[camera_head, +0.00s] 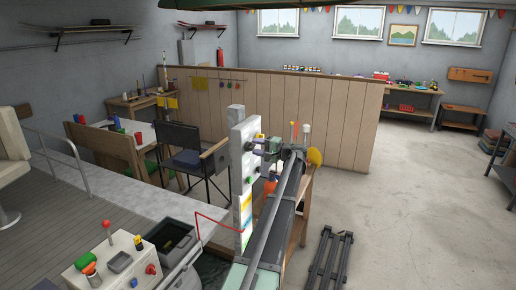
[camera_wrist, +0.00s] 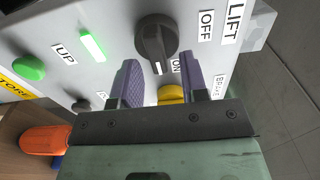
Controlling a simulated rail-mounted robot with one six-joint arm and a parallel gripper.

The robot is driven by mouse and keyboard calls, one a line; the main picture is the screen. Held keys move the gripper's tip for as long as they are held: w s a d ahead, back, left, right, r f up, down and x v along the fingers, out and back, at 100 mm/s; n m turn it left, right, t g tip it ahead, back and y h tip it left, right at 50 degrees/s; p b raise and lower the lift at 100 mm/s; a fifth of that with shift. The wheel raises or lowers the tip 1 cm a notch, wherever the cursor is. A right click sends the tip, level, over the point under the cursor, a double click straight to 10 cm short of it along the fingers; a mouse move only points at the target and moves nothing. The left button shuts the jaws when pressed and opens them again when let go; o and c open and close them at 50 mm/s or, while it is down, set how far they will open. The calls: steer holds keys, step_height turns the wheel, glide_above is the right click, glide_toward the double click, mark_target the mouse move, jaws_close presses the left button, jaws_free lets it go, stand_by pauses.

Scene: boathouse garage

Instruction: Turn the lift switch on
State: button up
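The lift switch is a black rotary knob (camera_wrist: 155,38) on a white panel, beside the LIFT label (camera_wrist: 232,20) in the wrist view. The OFF label (camera_wrist: 206,25) is to its upper right. The ON label (camera_wrist: 176,66) is to its lower right, partly covered by a finger. The knob's white mark is at its lower end, on the ON label's side. My gripper (camera_wrist: 160,66) is open, its purple fingers apart below the knob's body; I cannot tell whether they touch it. In the head view my gripper (camera_head: 268,147) is at the upright panel (camera_head: 241,134), hiding the knob.
A yellow knob (camera_wrist: 171,93) shows between the fingers, near the BRAKE label (camera_wrist: 219,87). A green button (camera_wrist: 28,68) and a lit green strip (camera_wrist: 92,46) are left. An orange object (camera_wrist: 50,139) is below. A wooden partition (camera_head: 300,115) stands behind; floor at right is mostly clear.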

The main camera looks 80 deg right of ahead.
steer(key=v, duration=1)
steer(key=shift+s+a, duration=0.15)
steer(key=shift+s, duration=0.2)
